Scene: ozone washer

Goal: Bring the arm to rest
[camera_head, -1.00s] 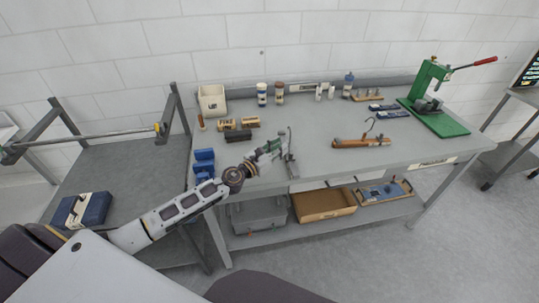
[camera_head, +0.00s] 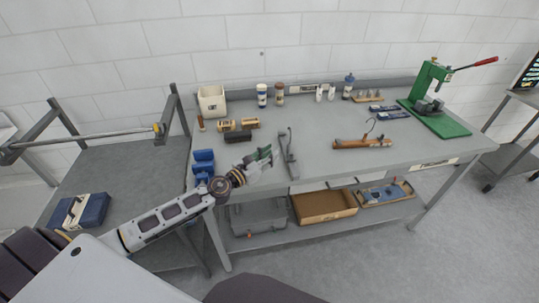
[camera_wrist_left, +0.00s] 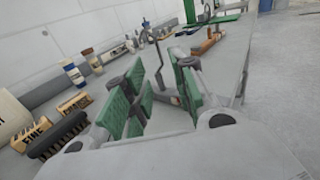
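My left arm comes in from the left in the head view, with its left gripper (camera_head: 262,158) over the front left part of the grey workbench (camera_head: 330,168). In the left wrist view the left gripper (camera_wrist_left: 158,100) has its green-padded fingers spread apart, with nothing held between them. A grey metal stand with a hook (camera_head: 287,155) is on the bench just right of the gripper, apart from it. It shows beyond the fingers in the wrist view. My right gripper is not in view.
A wooden-handled tool (camera_head: 362,143) and a green press (camera_head: 435,105) are to the right. A blue case (camera_head: 80,210) rests on the left side table.

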